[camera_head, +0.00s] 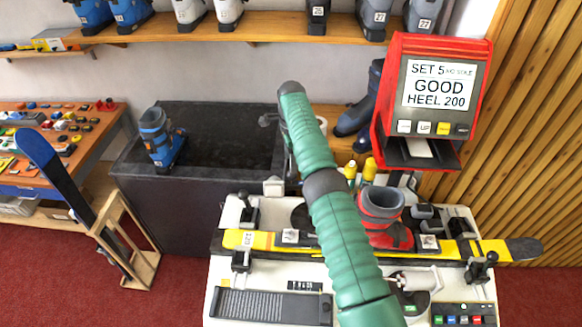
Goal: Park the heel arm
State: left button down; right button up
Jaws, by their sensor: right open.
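My right arm, green and ribbed, rises from the bottom edge and crosses the bench (222,300). Its gripper (268,119) is mostly hidden at the arm's far end; only a small dark part shows over the dark counter. No held object shows. A yellow ski (455,248) lies across the bench, with a red and grey boot (390,236) upright on it, right of my arm. A pale cylinder with a dark fitting (415,279) sits in front of the ski. I cannot tell which part is the heel arm; my arm covers the bench's middle. My left gripper is out of view.
A red tester (480,60) reads "SET 5", "GOOD", "HEEL 200" at the back right. A blue boot (160,140) stands on the dark counter (225,135). A blue ski (50,175) leans in a wooden stand (145,262). Boots line the shelf above.

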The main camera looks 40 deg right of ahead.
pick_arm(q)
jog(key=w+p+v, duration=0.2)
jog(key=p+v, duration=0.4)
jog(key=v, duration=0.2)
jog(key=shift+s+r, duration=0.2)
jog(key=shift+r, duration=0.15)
pick_arm(e)
notch_tip(320, 180, up, 7)
jog(key=shift+c, duration=0.4)
